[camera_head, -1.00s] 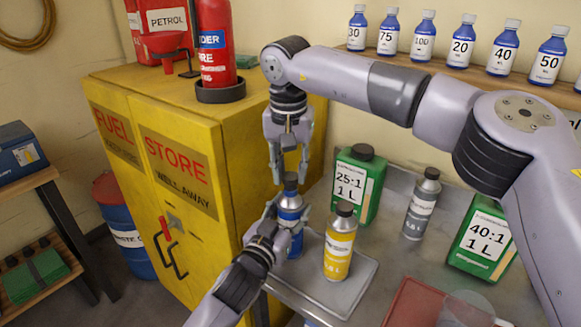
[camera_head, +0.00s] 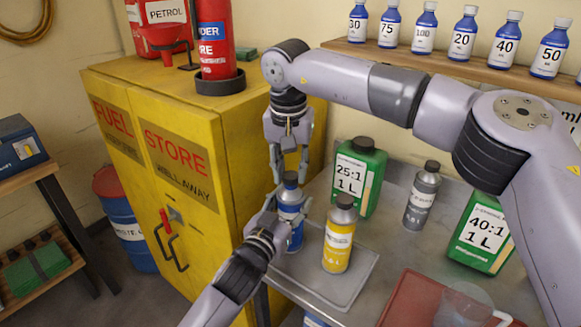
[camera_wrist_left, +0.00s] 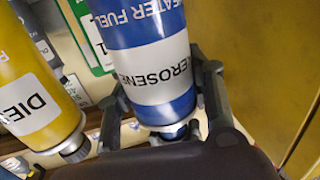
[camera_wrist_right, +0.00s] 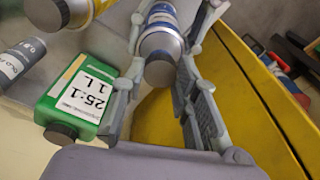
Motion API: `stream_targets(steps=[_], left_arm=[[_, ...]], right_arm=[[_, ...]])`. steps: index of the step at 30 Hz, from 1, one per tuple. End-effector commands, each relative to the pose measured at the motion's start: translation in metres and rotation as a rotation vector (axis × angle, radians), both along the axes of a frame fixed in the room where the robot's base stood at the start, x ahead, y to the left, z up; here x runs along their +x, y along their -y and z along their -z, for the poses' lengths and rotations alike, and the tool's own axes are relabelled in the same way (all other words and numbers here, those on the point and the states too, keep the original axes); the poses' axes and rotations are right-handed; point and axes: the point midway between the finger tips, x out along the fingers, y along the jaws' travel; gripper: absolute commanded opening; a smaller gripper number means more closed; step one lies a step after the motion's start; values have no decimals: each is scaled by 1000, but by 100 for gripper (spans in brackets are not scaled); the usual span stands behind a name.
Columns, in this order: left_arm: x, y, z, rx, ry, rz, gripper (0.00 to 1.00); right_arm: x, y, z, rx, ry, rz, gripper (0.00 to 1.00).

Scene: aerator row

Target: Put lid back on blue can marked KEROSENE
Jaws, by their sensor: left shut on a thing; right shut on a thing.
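The blue can marked KEROSENE (camera_head: 290,232) stands upright at the left end of the metal bench, its label legible in the left wrist view (camera_wrist_left: 150,66). My left gripper (camera_head: 283,212) is shut around its body from the front. A dark lid (camera_head: 290,178) sits at the can's top, with no gap visible; it also shows in the right wrist view (camera_wrist_right: 160,71). My right gripper (camera_head: 289,174) reaches down from above and is shut on the lid. Whether the lid is fully seated cannot be told.
A yellow can (camera_head: 338,240) stands close to the right on a grey tray (camera_head: 347,284). A green 25:1 can (camera_head: 357,180) and a grey can (camera_head: 421,198) stand behind. A yellow fuel cabinet (camera_head: 190,215) borders the left. A red tray (camera_head: 405,305) lies at front right.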

Motion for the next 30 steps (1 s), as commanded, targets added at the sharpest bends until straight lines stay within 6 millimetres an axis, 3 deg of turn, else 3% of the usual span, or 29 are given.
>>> stream_targets(steps=[16,20,30], left_arm=[[0,0,1,0,-1,0,0],[0,0,1,0,-1,0,0],[0,0,1,0,-1,0,0]], right_arm=[[0,0,7,0,-1,65,19],[1,-1,7,0,0,271,19],[2,-3,8,0,-1,993,19]])
